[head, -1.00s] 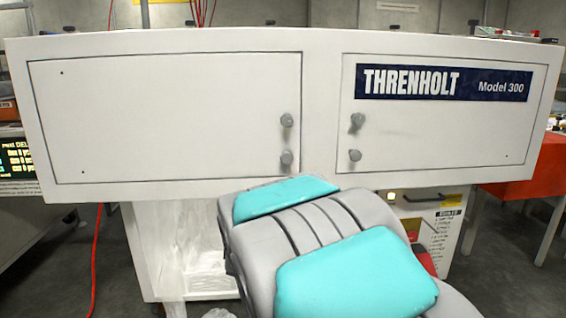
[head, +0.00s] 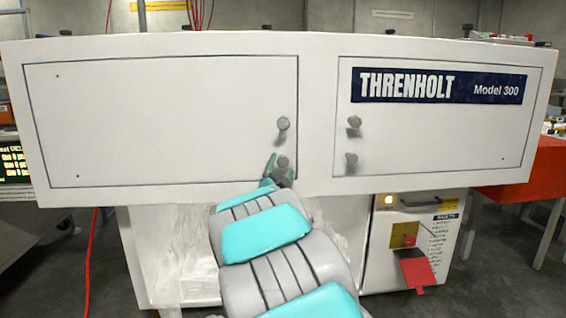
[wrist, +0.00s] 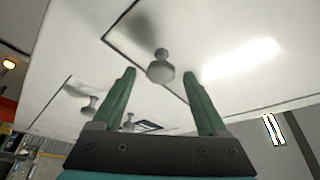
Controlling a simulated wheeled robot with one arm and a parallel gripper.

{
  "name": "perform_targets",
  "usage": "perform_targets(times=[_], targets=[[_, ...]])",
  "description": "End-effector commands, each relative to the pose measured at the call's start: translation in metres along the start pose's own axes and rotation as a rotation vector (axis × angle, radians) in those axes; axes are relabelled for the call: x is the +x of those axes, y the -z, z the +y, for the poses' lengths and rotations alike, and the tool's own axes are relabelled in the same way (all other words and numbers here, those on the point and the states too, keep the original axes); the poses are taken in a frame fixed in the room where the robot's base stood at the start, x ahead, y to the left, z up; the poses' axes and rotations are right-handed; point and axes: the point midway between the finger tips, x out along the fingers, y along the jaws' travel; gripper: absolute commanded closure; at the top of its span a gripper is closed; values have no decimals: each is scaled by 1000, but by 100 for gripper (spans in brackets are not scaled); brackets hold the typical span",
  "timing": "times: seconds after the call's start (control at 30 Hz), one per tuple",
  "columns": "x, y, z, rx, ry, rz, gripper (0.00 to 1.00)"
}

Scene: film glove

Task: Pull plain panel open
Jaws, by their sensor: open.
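The plain panel (head: 160,120) is the white door without a label on the left of the white cabinet. It looks closed, flush in its outlined frame. It has two grey knobs near its right edge, an upper knob (head: 283,123) and a lower knob (head: 282,162). My gripper (head: 279,170) is at the lower knob, with its green fingers around or just in front of it. In the wrist view my gripper (wrist: 160,88) is open, and one knob (wrist: 160,68) shows between and beyond the fingertips. I cannot tell whether either finger touches it.
The right door bears a dark THRENHOLT label (head: 440,85) and has two knobs of its own (head: 354,122). Below the cabinet stand a white unit with a red flap (head: 417,270) and clear plastic sheeting (head: 185,255). A red table (head: 520,165) is at the right.

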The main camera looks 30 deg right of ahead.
Motion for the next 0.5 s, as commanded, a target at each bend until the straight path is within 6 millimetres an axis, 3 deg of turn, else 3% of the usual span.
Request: perform_targets(times=[0.2,0.5], targets=[[26,0,0,-2,1,1,24],[35,-1,-1,0,1,-2,24]])
